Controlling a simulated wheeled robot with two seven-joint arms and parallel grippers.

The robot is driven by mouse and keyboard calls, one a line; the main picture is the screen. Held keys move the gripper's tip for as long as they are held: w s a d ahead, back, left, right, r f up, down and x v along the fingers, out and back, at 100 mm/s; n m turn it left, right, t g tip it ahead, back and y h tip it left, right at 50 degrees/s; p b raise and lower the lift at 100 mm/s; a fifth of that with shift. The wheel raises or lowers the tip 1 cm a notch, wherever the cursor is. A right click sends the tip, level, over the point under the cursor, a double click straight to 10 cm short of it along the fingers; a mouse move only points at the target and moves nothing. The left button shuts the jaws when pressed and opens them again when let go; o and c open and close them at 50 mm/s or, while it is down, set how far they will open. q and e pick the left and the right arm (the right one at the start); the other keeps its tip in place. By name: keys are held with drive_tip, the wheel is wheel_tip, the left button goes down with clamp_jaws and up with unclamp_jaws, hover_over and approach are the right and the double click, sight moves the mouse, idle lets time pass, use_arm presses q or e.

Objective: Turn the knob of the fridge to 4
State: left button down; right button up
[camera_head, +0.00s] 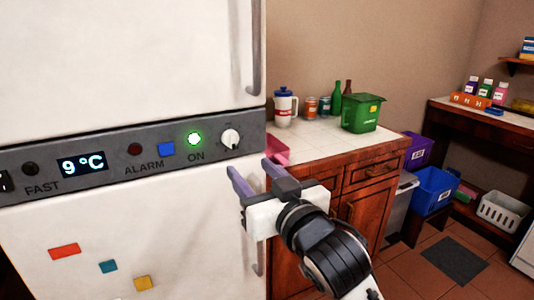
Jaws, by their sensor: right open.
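The white fridge (110,235) fills the left of the head view, with a grey control panel (120,172) across it. The panel's display (82,163) reads 9 °C. A white round knob (231,138) sits at the right end of the panel, next to a lit green light (195,139) above "ON". The knob's marks are too small to read. My right gripper (257,177) is open and empty, below and slightly right of the knob, apart from it. My left gripper is not in view.
A fridge handle (257,50) runs along the upper door's right edge. A tiled counter (330,137) to the right holds a green bin (362,112), a white jug (285,106), cans and bottles. Blue and purple bins stand farther right. Floor space is clear around a dark mat (454,259).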

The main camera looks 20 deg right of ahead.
sight(233, 145)
drive_tip(key=shift+m, duration=0.5)
drive_tip(key=w, duration=0.6)
drive_tip(key=w+r, duration=0.1)
drive_tip(key=w, duration=0.3)
drive_tip(key=shift+p, duration=0.4)
drive_tip(key=c, duration=1)
drive_tip(key=shift+a+r+m+p, duration=0.15)
drive_tip(key=shift+m+p, duration=0.45)
drive_tip(key=shift+m, duration=1)
